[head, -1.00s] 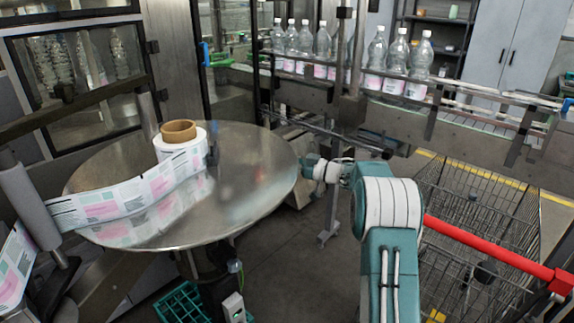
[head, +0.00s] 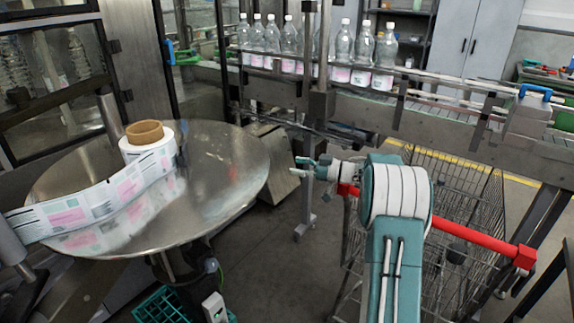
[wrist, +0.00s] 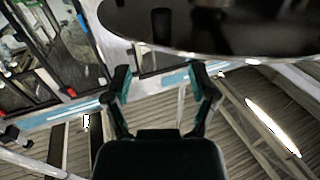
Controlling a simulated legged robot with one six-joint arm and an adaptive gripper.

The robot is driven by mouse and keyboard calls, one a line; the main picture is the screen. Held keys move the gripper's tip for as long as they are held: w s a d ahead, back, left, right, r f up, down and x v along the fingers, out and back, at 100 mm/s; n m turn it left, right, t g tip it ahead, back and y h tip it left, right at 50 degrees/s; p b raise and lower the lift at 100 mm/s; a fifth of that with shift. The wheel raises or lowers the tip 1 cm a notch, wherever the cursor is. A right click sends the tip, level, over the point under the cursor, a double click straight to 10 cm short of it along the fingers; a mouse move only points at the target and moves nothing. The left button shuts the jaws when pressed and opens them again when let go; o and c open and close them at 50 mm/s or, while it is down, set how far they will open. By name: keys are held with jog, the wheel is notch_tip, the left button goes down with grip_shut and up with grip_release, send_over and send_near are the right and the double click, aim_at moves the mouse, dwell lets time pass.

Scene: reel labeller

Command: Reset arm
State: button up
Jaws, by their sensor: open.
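My gripper (head: 305,168) is open and empty in the head view, in the air to the right of the round metal turntable (head: 225,190). A clear gap lies between it and the turntable edge. In the wrist view my gripper (wrist: 160,85) shows its two fingers spread, with nothing between them. The dark round underside at the top of the wrist view (wrist: 220,25) looks like the turntable. A label reel (head: 150,150) with a brown core stands on the turntable, its printed strip running off to the left.
Several clear bottles (head: 343,45) stand on the conveyor (head: 430,92) at the back. A wire shopping cart (head: 470,200) with a red handle (head: 480,235) stands to the right, behind my arm. A green crate (head: 160,305) lies on the floor under the turntable. Open floor shows between turntable and cart.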

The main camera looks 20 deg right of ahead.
dwell(0.4)
notch_tip(320, 180, up, 7)
jog(key=w+a+m+t+h, duration=0.2)
jog(key=t+h, duration=0.1)
jog(key=h, duration=0.1)
jog(key=s+a+r+m+t+h, duration=0.2)
jog(key=s+a+r+m+h, duration=0.35)
jog(key=r+h, duration=0.45)
jog(key=s+a+f+g, duration=0.3)
jog(key=s+a+f, duration=0.1)
jog(key=s, duration=0.7)
jog(key=s+a+f+m+g, duration=0.1)
jog(key=s+a+f+g, duration=0.3)
jog(key=s, duration=0.8)
jog(key=s+a+f+m+g, duration=0.1)
jog(key=s+a+f+g, duration=0.3)
jog(key=s, duration=0.7)
jog(key=shift+s+a+f, duration=0.2)
jog(key=shift+a+f, duration=0.2)
jog(key=shift+f, duration=0.5)
